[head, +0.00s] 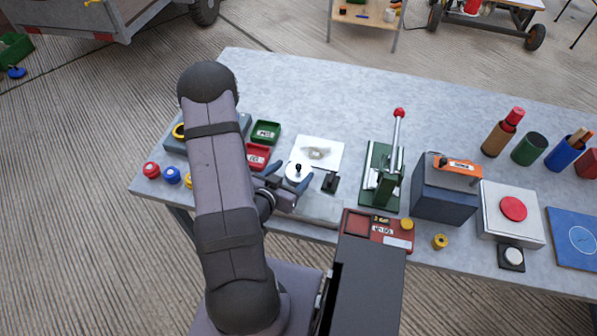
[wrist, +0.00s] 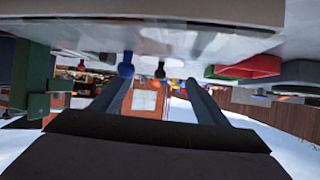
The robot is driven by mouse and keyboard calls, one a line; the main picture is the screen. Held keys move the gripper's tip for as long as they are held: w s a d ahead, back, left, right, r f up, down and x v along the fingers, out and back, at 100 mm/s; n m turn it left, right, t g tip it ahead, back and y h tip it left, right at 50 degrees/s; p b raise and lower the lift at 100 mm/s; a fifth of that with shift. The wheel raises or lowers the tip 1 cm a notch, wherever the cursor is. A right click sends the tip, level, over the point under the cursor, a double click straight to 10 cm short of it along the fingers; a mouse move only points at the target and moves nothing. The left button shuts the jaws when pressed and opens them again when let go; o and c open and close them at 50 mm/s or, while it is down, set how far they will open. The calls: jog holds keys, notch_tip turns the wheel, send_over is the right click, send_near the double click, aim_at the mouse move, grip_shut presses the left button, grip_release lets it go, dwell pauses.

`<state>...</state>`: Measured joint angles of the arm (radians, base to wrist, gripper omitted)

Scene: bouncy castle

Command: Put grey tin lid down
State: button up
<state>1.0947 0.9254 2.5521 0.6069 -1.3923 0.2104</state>
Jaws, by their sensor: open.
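In the head view a round, pale grey lid (head: 296,178) with a small black knob lies flat at the near left corner of a white sheet (head: 325,149) on the table. I take it to be the tin lid. My gripper (head: 289,179) is at its near left side, low over the table, with its fingers apart and pointing toward it. In the wrist view the picture is upside down. The open fingers of my gripper (wrist: 158,88) show with nothing clamped between them, and a black knob (wrist: 160,71) shows beyond, in the gap. Whether a finger touches the lid I cannot tell.
Left of the lid are a red tray (head: 257,151) and a green tray (head: 266,131). A small black block (head: 330,183) and a green lever press (head: 382,172) stand right. A red case (head: 362,221) lies at the near edge. The table's far middle is clear.

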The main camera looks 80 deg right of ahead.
aim_at(297, 168)
jog(key=shift+p+x, duration=0.6)
jog(key=shift+x, duration=1.9)
jog(key=shift+a, duration=0.15)
grip_shut()
